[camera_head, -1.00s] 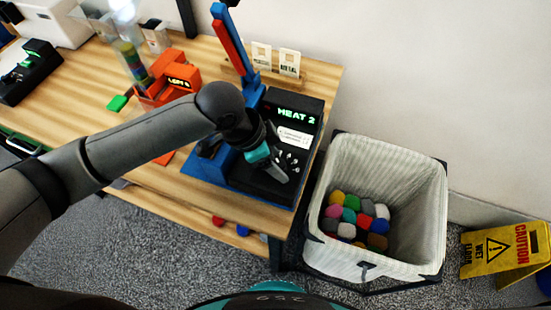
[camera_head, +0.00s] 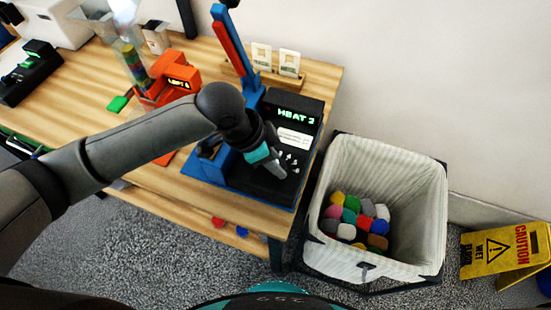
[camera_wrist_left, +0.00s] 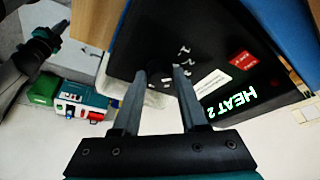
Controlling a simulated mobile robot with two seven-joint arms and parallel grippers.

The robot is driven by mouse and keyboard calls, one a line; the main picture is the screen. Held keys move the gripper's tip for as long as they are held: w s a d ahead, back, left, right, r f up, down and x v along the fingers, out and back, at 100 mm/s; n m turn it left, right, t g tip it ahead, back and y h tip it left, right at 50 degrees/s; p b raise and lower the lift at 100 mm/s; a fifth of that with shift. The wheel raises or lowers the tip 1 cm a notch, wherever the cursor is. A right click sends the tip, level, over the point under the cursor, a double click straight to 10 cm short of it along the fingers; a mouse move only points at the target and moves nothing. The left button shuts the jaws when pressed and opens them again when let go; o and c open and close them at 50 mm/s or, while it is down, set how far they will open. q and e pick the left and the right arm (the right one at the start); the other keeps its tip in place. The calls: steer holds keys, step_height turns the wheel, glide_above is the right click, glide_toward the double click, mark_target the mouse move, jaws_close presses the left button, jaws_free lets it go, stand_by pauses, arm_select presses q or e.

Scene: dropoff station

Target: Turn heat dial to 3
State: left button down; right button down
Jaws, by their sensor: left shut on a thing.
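The black heat unit (camera_head: 310,105) stands in a blue frame at the table's right end. My left gripper (camera_head: 280,172) is over the unit's sloped face, among white dial marks. In the left wrist view its two fingers (camera_wrist_left: 160,68) are close around the dark dial, which barely stands out from the black panel. In the head view the gripper hides the dial. Part of my right arm and gripper (camera_wrist_left: 58,30) shows at the left wrist view's upper left.
A blue and red lever (camera_head: 231,48) rises behind the unit, near two cards (camera_head: 289,63) in a wooden holder. An orange machine (camera_head: 175,80) stands left. A white bin (camera_head: 425,190) holding several coloured pieces is right of the table, before a yellow wet-floor sign (camera_head: 505,250).

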arm_select(q)
steer(key=shift+w+r+m+g+p, duration=0.15)
steer(key=shift+m+g+p, duration=0.25)
steer(key=shift+m+p, duration=1)
steer(key=shift+m, duration=0.3)
steer(key=shift+m+g, duration=0.7)
steer(key=shift+m, duration=0.4)
steer(key=shift+c, duration=2.2)
jaws_free()
